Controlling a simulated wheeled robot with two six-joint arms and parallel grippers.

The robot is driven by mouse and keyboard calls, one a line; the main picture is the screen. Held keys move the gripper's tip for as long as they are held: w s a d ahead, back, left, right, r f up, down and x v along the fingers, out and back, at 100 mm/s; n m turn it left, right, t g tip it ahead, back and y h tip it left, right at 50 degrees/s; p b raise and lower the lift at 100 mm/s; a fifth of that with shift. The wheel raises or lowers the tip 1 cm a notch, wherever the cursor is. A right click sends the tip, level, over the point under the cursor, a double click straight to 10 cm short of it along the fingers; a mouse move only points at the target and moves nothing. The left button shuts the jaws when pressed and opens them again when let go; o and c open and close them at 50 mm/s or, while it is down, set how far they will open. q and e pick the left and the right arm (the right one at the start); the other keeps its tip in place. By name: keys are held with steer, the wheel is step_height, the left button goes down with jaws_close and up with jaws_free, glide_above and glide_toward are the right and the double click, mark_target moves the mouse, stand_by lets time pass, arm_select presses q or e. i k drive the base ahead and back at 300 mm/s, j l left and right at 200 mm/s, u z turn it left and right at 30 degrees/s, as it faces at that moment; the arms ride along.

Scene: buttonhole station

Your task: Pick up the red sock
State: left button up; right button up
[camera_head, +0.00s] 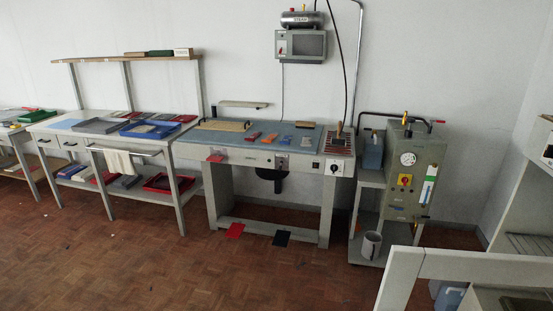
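I cannot make out for certain which red item is the sock. A flat red piece (235,230) lies low down, at the front of the middle workbench's lower bar. Another small red piece (215,158) shows at the bench's front left edge. A small red-orange item (253,136) lies on the blue-grey bench top (290,133). All are too small to tell whether they are cloth. Neither of my grippers is in view.
A dark flat piece (281,238) lies right of the low red one. A shelved table (98,137) with trays stands left. A grey boiler unit (413,170) on a stand is right of the bench, with a pale frame (470,262) in the right foreground. The wooden floor (150,265) in front is mostly clear.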

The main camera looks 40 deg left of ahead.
mark_target(256, 135)
steer(key=u, duration=1.2)
